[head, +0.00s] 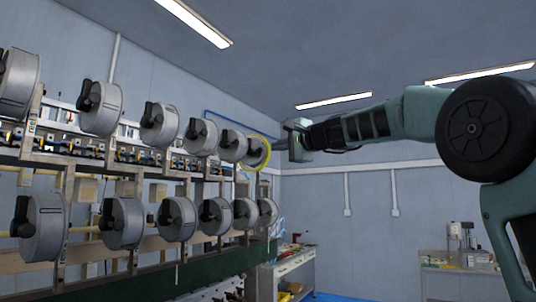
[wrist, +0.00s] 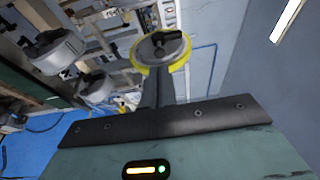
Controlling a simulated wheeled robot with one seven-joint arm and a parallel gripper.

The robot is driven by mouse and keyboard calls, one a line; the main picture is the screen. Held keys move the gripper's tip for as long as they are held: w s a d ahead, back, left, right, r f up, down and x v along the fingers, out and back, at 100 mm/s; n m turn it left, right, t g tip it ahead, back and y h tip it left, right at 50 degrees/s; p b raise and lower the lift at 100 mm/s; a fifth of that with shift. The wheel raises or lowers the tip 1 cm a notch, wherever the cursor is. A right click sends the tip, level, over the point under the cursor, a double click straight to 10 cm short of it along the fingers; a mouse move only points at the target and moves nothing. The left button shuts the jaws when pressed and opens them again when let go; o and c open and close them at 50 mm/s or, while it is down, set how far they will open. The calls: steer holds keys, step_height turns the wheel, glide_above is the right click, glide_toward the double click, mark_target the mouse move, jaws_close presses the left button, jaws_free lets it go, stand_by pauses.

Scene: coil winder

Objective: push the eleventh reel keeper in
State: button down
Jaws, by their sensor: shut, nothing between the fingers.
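A grey reel (head: 256,154) with a yellow ring around its rim is at the far right end of the upper row in the head view. In the wrist view the yellow-ringed reel (wrist: 152,48) is straight beyond my fingers, with a dark keeper (wrist: 171,37) across its face. My gripper (head: 290,133) is shut and empty, just right of this reel in the head view. In the wrist view my gripper (wrist: 158,82) overlaps the reel's lower part; I cannot tell whether it touches.
Other grey reels with black keepers fill the upper row (head: 158,126) and lower row (head: 122,222) of the winder frame. A workbench (head: 285,272) stands below at the right end. The space between the winder and the back wall (head: 330,205) looks open.

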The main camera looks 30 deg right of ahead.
steer(key=b+v, duration=0.1)
steer(key=v, duration=0.1)
steer(key=b+v, duration=0.1)
steer(key=v, duration=0.1)
steer(key=shift+s+d, duration=0.3)
stand_by(0.5)
steer(key=a+f+n+g+y, duration=0.2)
steer(key=a+f+n+g, duration=0.25)
steer(key=a+f, duration=0.85)
steer(key=s+a+f+n+g+b, duration=0.1)
steer(key=s+a+f+n+g, duration=0.2)
steer(key=s+a+f, duration=0.5)
steer(key=s+a+f+n+g, duration=0.2)
steer(key=a+f+n+g, duration=0.1)
steer(key=f, duration=0.9)
steer(key=s+a+f+n+g+h+b, duration=0.15)
steer(key=s+a+f+n+g, duration=0.3)
steer(key=s+f, duration=0.8)
steer(key=s+d+f+n+g+h, duration=0.1)
steer(key=s+d+f+n+h, duration=0.1)
steer(key=s+f, duration=0.3)
steer(key=s+d+f+n+g+h, duration=0.1)
steer(key=s+f+n, duration=0.4)
steer(key=s, duration=0.6)
steer(key=shift+s+d+f+n+h, duration=0.3)
steer(key=shift+d+f+h, duration=0.45)
steer(key=shift+d+h, duration=0.15)
